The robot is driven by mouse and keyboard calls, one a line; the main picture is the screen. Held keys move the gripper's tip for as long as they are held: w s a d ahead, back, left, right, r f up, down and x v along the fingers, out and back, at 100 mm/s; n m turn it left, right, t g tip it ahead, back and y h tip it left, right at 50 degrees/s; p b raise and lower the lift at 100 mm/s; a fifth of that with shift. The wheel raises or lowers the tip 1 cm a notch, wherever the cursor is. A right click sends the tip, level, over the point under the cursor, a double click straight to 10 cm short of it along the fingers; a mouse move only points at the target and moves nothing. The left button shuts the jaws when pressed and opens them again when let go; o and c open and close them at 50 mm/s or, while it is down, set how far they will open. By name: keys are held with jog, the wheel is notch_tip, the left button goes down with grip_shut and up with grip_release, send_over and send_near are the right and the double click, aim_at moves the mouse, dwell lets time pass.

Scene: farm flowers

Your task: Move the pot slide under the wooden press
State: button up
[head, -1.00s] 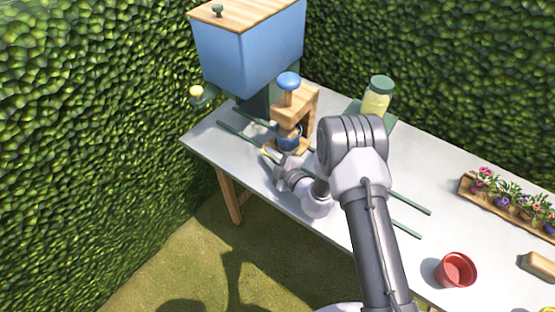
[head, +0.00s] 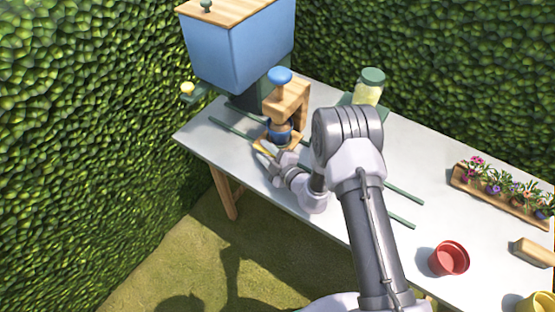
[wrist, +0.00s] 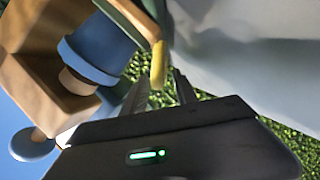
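The wooden press (head: 301,98) with its blue knob (head: 280,76) stands near the table's left end. The pot slide, a wooden board with a yellow handle (head: 261,152), is at its foot and carries a blue pot (head: 279,136). In the wrist view the blue pot (wrist: 98,48) sits just below the press's wooden plunger (wrist: 74,82). My gripper (head: 268,154) is at the front of the slide. In the wrist view, the yellow handle (wrist: 159,66) reaches between my fingertips (wrist: 160,88), with gaps visible beside it; the fingers look apart.
Green rails (head: 385,210) run along the table (head: 350,232). A blue hopper (head: 240,45) stands behind the press on the left. A jar (head: 369,88), a flower tray (head: 500,198) and a red pot (head: 449,259) stand to the right. Hedges border the table.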

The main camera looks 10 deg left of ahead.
jog(key=p+v, duration=0.3)
jog(key=v, duration=1.3)
jog(key=shift+s+r, duration=0.1)
jog(key=shift+r, duration=0.05)
